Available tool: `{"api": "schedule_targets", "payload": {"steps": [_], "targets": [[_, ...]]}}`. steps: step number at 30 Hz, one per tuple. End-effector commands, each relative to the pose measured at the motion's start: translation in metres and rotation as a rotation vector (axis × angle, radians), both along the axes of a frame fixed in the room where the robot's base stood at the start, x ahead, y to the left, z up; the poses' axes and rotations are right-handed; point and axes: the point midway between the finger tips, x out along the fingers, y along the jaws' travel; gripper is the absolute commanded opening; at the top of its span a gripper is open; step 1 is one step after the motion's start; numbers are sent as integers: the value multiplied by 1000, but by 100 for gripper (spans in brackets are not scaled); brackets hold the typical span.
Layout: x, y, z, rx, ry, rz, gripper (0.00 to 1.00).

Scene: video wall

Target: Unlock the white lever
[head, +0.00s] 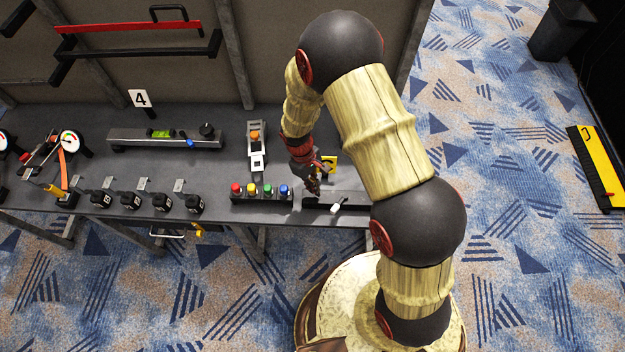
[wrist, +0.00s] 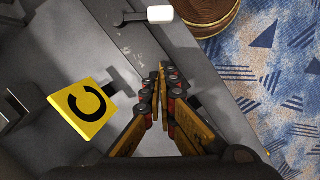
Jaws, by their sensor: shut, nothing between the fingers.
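The white lever (head: 337,206) sits on a dark panel (head: 352,199) near the front right edge of the bench in the head view. In the wrist view the white lever (wrist: 160,14) shows at the top, ahead of the fingertips and apart from them. My gripper (head: 313,186) hangs low over the bench, behind and left of the lever. In the wrist view my gripper (wrist: 161,68) has its fingers together with nothing between them. A yellow sign with a black C (wrist: 82,107) stands left of my fingers; the head view shows part of it behind my gripper.
A box with red, yellow, green and blue buttons (head: 262,192) lies left of my gripper. A grey device with an orange top (head: 257,145) is behind it. Several black weights (head: 130,200) line the bench's front left.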

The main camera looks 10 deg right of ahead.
Motion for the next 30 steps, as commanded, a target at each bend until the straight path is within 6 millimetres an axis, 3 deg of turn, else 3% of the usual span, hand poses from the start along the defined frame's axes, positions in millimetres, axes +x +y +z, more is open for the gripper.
{"api": "schedule_targets", "payload": {"steps": [4, 14, 30], "targets": [[-8, -6, -25, -1, 3, 0, 0], [-34, -28, -22, 1, 1, 0, 0], [-36, -29, -22, 0, 0, 14, 0]]}}
